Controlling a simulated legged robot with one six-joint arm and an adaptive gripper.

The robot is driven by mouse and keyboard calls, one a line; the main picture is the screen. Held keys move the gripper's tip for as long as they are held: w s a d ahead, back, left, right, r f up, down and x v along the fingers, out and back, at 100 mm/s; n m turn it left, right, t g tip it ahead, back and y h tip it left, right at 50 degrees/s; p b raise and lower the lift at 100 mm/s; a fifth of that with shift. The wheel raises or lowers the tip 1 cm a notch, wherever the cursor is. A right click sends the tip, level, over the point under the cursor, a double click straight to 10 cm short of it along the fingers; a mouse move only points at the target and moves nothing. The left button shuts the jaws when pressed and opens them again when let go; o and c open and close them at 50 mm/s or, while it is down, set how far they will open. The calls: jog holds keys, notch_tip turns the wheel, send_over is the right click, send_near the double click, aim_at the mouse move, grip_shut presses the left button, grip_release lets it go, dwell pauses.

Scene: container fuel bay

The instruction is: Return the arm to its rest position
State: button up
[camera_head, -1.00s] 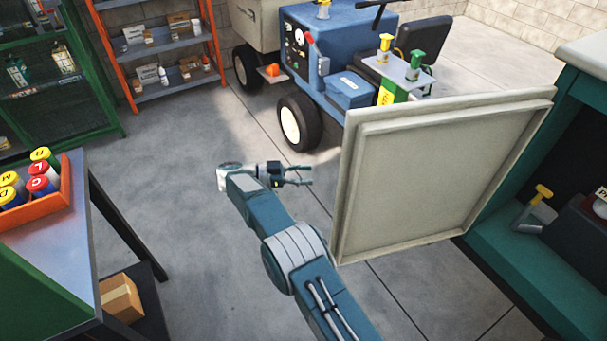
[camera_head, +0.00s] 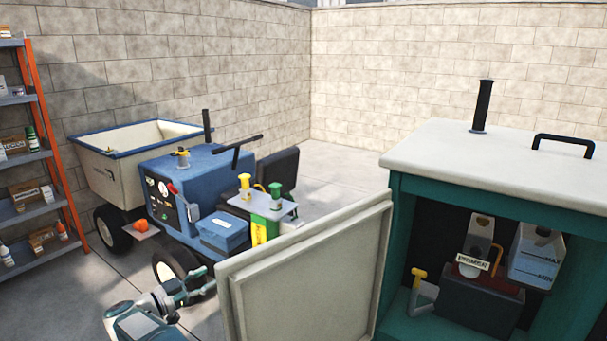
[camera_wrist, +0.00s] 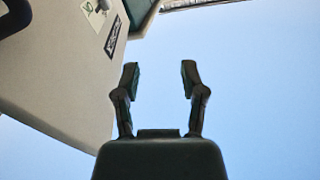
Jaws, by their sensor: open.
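My gripper (camera_head: 196,287) is at the lower left of the head view, just left of the open cabinet door (camera_head: 312,275) and in front of the blue vehicle. In the wrist view my gripper (camera_wrist: 159,85) shows two dark fingers spread apart with nothing between them. Pale blue sky fills most of the background there. Part of my arm (camera_head: 145,325) shows at the bottom edge of the head view; the rest of it is out of frame.
The teal cabinet (camera_head: 397,235) stands open at right, with a primer unit (camera_head: 474,262) and a clear-blue tank (camera_head: 537,255) inside. A blue vehicle (camera_head: 195,200) with a cart (camera_head: 135,160) stands behind. An orange-framed shelf (camera_head: 57,150) is at far left. Some floor is clear between shelf and vehicle.

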jog(key=w+d+r+n+t+y, duration=0.25)
jog(key=w+d+r+y, duration=0.2)
jog(key=r, duration=0.45)
jog(key=w+d+r+n+t+y, duration=0.1)
jog(key=w+d+r+t+y, duration=0.3)
jog(key=r, duration=0.5)
jog(key=s+d+r+n+g+y, duration=0.1)
jog(key=s+d+r+n+y, duration=0.2)
jog(key=d+r+n+y, duration=0.5)
jog(key=s+d+f+g+h, duration=0.1)
jog(key=s+d+f+g, duration=0.3)
jog(key=s+d, duration=0.4)
jog(key=s+d+f+g+h, duration=0.1)
jog(key=s+d+f+g, duration=0.3)
jog(key=s, duration=1.4)
jog(key=s+d+f+g+h, duration=0.1)
jog(key=s+d+f+g, duration=0.3)
jog(key=s+d+f, duration=0.5)
jog(key=s+d, duration=0.3)
jog(key=s, duration=0.1)
jog(key=shift+s+g+h, duration=0.3)
jog(key=shift+g+h, duration=0.05)
